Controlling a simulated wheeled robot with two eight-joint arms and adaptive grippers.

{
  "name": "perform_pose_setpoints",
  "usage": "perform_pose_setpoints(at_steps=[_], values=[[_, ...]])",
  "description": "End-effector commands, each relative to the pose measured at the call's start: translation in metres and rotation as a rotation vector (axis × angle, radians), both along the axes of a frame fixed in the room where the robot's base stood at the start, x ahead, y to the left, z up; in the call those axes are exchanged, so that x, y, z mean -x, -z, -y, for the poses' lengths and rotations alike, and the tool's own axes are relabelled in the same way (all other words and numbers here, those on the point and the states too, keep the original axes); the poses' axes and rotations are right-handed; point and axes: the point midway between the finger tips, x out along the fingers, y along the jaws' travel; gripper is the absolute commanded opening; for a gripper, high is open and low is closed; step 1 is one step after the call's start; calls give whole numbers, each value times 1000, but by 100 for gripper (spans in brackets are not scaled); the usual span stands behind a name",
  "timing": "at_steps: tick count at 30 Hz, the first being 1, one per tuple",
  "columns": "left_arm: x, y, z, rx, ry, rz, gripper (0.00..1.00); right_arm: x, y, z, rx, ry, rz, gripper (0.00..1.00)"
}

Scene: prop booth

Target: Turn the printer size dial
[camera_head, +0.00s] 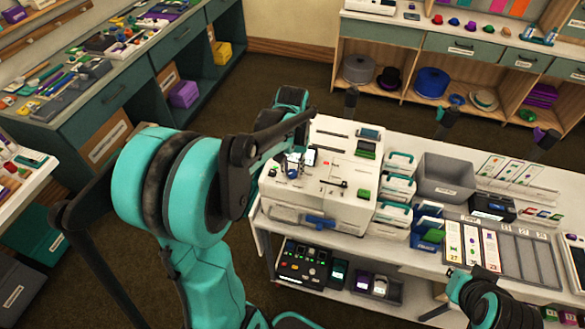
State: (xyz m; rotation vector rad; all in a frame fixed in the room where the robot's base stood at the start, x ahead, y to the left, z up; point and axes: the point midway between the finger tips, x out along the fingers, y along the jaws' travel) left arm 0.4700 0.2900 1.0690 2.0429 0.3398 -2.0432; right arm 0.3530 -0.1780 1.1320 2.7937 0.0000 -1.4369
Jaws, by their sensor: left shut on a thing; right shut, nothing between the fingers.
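The white label printer (335,205) stands at the left end of the white bench. It has a slotted top, green and dark parts at its right side and a blue handle low on its front. My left arm reaches in over its left side. My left gripper (293,163) is down at the left part of the printer's top, shut on a small part there that looks like the size dial. The fingers and my arm hide most of the dial, so its setting cannot be read.
Teal-lidded boxes (398,188) stand close to the printer's right, then a grey bin (444,178) and a card tray (538,262). A lower shelf holds a black button panel (303,264). Open floor (283,82) lies behind the bench.

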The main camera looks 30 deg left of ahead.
Motion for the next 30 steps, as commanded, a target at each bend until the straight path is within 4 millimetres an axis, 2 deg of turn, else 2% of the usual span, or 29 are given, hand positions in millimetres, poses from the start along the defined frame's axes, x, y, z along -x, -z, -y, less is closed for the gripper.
perform_pose_setpoints(at_steps=[9, 23, 24, 25, 26, 30], values=[[0, 0, 0, 0, 97, 0, 0, 0, 0, 0, 0, 0, 0, 0], [0, 0, 0, 0, 110, 0, 0, 0, 0, 0, 0, 0, 0, 0], [0, 0, 0, 0, 110, 0, 33, 0, 0, 0, 0, 0, 0, 0], [0, 0, 0, 0, 110, 0, 41, 0, 0, 0, 0, 0, 0, 0], [0, 0, 0, 0, 110, 0, 46, 0, 0, 0, 0, 0, 0, 0], [0, 0, 0, 0, 109, 0, 46, 0, 0, 0, 0, 0, 0, 0]])
